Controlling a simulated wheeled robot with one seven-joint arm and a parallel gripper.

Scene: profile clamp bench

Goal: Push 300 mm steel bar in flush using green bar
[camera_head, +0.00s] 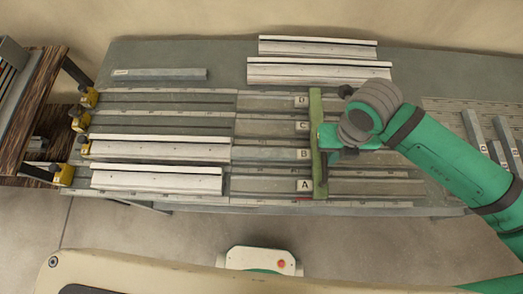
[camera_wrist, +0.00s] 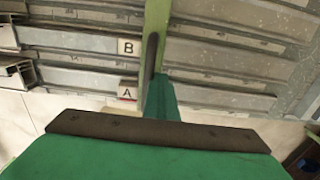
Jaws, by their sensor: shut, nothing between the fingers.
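The green bar (camera_head: 316,110) stands across the lanes marked A to D, right of the middle of the bench. In the wrist view it (camera_wrist: 157,20) runs up from behind my gripper. My gripper (camera_head: 322,168) is at the front part of the green bar, beside lanes A and B; it also shows in the wrist view (camera_wrist: 154,75). It is shut with nothing held; whether it touches the green bar I cannot tell. A grey steel bar (camera_head: 160,74) lies at the back left. More steel bars (camera_head: 476,130) lie at the right. No length is readable.
Pale profiles lie at the left in lane A (camera_head: 158,181) and lane B (camera_head: 160,149). Two more profiles (camera_head: 318,72) lie at the back. Yellow-and-black clamps (camera_head: 88,97) line the left edge. A wooden shelf (camera_head: 30,110) stands left. Lanes C and D look clear.

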